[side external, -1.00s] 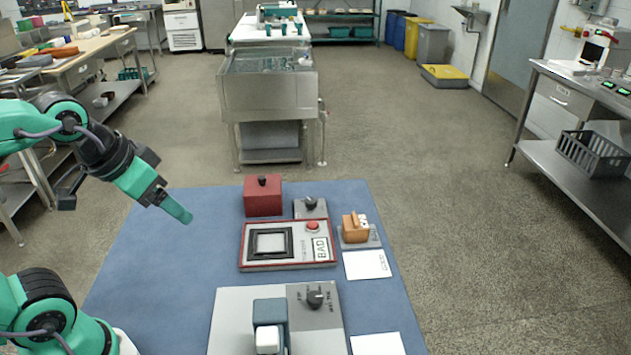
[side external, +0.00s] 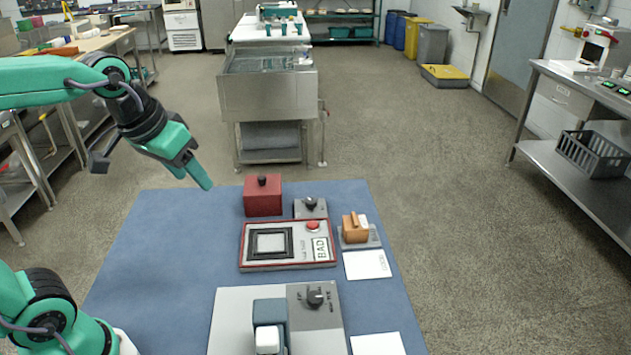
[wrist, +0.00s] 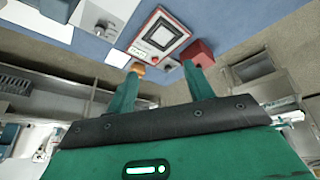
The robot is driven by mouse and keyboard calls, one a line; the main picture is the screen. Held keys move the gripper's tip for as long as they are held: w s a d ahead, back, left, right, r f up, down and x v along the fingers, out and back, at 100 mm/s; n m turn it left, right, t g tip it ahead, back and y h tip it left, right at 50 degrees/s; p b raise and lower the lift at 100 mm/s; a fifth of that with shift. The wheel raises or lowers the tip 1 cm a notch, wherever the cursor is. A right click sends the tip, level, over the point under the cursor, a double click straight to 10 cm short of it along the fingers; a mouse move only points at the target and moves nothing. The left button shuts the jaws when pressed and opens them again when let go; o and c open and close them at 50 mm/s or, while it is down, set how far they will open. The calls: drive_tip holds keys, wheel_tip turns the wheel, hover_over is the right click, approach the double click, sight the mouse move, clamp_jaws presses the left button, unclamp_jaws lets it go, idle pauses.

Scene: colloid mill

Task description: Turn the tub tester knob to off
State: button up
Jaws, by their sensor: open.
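A near grey unit (side external: 250,299) carries a dark rotary knob (side external: 316,298) on a darker panel with small markings, too small to read. A red-edged tester (side external: 287,262) has a square black frame, a red button (side external: 312,225) and a "BAD" label. A small grey box with a second dark knob (side external: 311,204) sits just behind it. I cannot tell which knob is the tub tester's. My gripper (side external: 193,178) is open and empty, raised left of the red box and apart from both knobs. In the wrist view the open fingers (wrist: 164,76) point toward the red-edged tester (wrist: 160,36).
A red box (side external: 262,197) with a black top knob stands at the mat's back. An orange block (side external: 354,229) and white cards (side external: 367,265) lie at the right. A blue block (side external: 269,315) stands on the near unit. The blue mat's left side (side external: 165,270) is clear.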

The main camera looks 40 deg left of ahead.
drive_tip(key=w+r+n+g, duration=0.1)
drive_tip(key=w+n, duration=0.2)
drive_tip(key=w, duration=0.8)
drive_tip(key=n+g, duration=0.4)
drive_tip(key=n, duration=0.2)
hover_over(311, 200)
drive_tip(key=f, duration=1.7)
drive_tip(key=shift+s+f, duration=0.1)
drive_tip(key=shift+s, duration=0.1)
drive_tip(key=shift+w+f, duration=0.2)
drive_tip(key=shift+f, duration=0.2)
drive_tip(key=shift+f, duration=0.1)
drive_tip(key=shift+f, duration=3.8)
